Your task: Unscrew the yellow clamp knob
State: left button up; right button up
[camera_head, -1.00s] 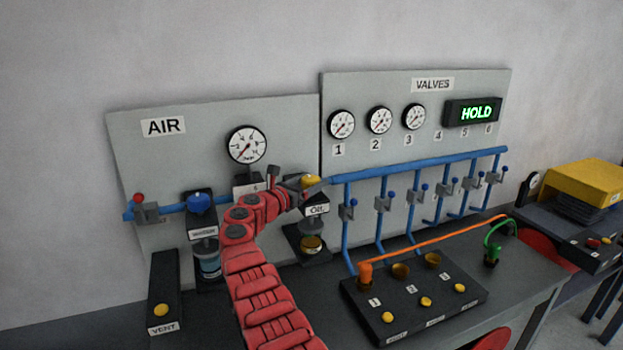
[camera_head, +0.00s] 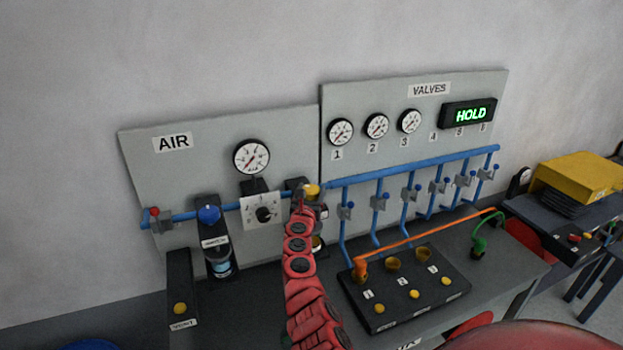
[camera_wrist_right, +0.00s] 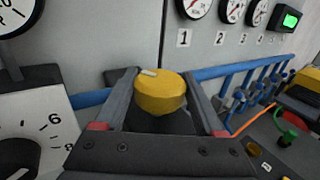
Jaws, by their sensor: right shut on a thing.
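In the right wrist view the knob (camera_wrist_right: 160,93) fills the space between the two grey fingers. My right gripper (camera_wrist_right: 158,110) is shut on it, one finger on each side. In the head view my red right arm rises from below and hides most of the OIL unit under the knob. My left gripper is not in view.
A white dial plate (camera_head: 263,213) with a black knob is just left of the arm. The blue-capped unit (camera_head: 209,215) and VENT box (camera_head: 180,290) stand further left. A black button box (camera_head: 410,288) with an orange hose is at the right. The display (camera_head: 468,113) reads HOLD.

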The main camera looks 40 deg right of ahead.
jog(key=shift+n+t+y, duration=0.5)
jog(key=shift+n+y, duration=0.1)
jog(key=n+t+y, duration=0.1)
jog(key=y, duration=0.1)
jog(key=shift+d+f+n+t+y, duration=0.1)
jog(key=shift+n+t+y, duration=0.2)
jog(key=shift+n+t, duration=0.1)
jog(key=shift+s+d+f+n+t+y+b, duration=0.1)
jog(key=shift+n+t+y+b, duration=0.4)
jog(key=shift+n+y+b, duration=0.55)
jog(key=n+y+b, duration=0.2)
jog(key=y+b, duration=0.1)
jog(key=b, duration=0.1)
jog(key=n+y+b, duration=0.2)
jog(key=y+b, duration=0.2)
jog(key=n+y+b, duration=0.2)
jog(key=y+b, duration=0.2)
jog(key=shift+n+t+b, duration=0.3)
jog(key=shift+n+b, duration=0.05)
jog(key=shift+a+n+y+b, duration=0.3)
jog(key=shift+n+y+b, duration=0.1)
jog(key=shift+y+b, duration=0.3)
jog(key=o, duration=1.3)
jog(key=shift+o, duration=0.2)
